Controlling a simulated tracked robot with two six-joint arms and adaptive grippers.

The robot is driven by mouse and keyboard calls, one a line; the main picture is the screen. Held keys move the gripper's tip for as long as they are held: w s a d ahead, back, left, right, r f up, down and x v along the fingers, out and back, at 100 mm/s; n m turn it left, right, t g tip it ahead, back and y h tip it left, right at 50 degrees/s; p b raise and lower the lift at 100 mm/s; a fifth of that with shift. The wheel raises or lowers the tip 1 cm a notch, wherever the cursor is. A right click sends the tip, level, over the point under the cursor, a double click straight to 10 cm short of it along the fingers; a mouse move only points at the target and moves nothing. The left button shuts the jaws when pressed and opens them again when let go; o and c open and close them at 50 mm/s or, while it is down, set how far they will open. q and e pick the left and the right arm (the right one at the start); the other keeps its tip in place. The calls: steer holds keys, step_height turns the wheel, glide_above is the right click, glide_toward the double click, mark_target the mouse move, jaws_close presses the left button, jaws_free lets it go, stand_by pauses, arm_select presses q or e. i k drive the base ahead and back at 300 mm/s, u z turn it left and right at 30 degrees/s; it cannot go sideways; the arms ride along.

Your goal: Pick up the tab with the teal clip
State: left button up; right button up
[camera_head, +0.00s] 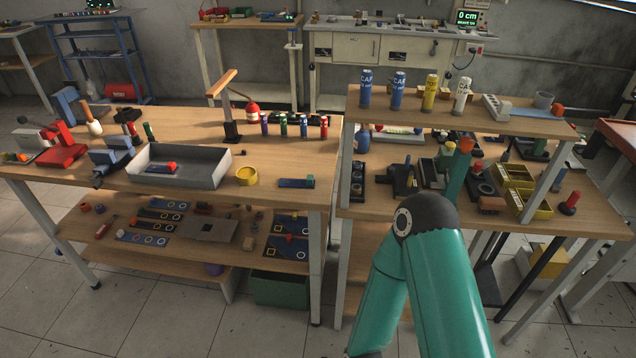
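A flat dark blue tab (293,183) lies on the left wooden table, near its front right edge. A small teal-green piece, which looks like the clip (310,180), sits at its right end. Another blue tab with a red piece on it (160,168) lies in the grey tray (205,181). Neither gripper shows in this view. A teal arm of mine rises from the bottom at right of centre, over the gap and right table, and its gripper cannot be seen.
A yellow ring-shaped cup (246,177) stands left of the tab. Several small coloured cylinders stand behind it. The right table (400,205) is crowded, with a raised shelf (440,112) holding cans. Table surface around the tab is clear.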

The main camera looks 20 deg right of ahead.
mark_target(309, 182)
steer(key=u, duration=0.05)
steer(key=i, duration=1)
steer(key=z, duration=0.05)
